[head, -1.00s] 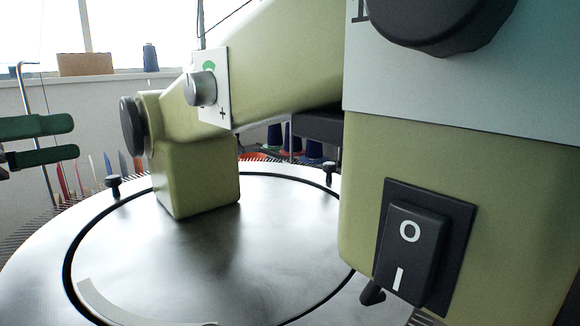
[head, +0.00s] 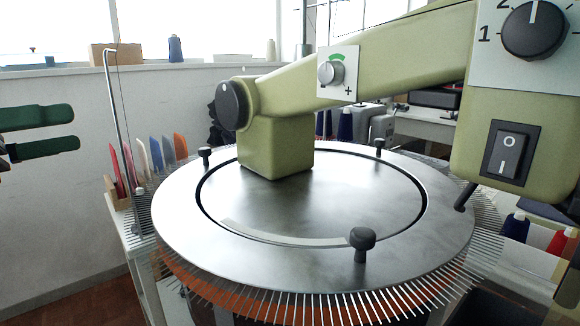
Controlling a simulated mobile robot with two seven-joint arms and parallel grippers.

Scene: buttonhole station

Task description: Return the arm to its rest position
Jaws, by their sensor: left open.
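My left gripper (head: 76,130) comes in at the left edge of the head view. Its two green fingers are spread apart, one above the other, with nothing between them. It hangs in free air in front of the pale wall, left of the machine and clear of it. My right gripper is not in view. The green machine (head: 400,55) has a round metal plate (head: 330,205) ringed with thin needles. Its rocker switch (head: 507,152) is marked O and I. A numbered black dial (head: 534,28) sits above it, and a small grey knob (head: 330,73) is on the arm.
A thin metal rod (head: 119,120) stands between my left gripper and the machine. Coloured pointed tools (head: 157,155) stand in a holder beside it. A cardboard box (head: 116,56) and a blue cone (head: 175,49) stand on the ledge. The space below my left gripper looks clear.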

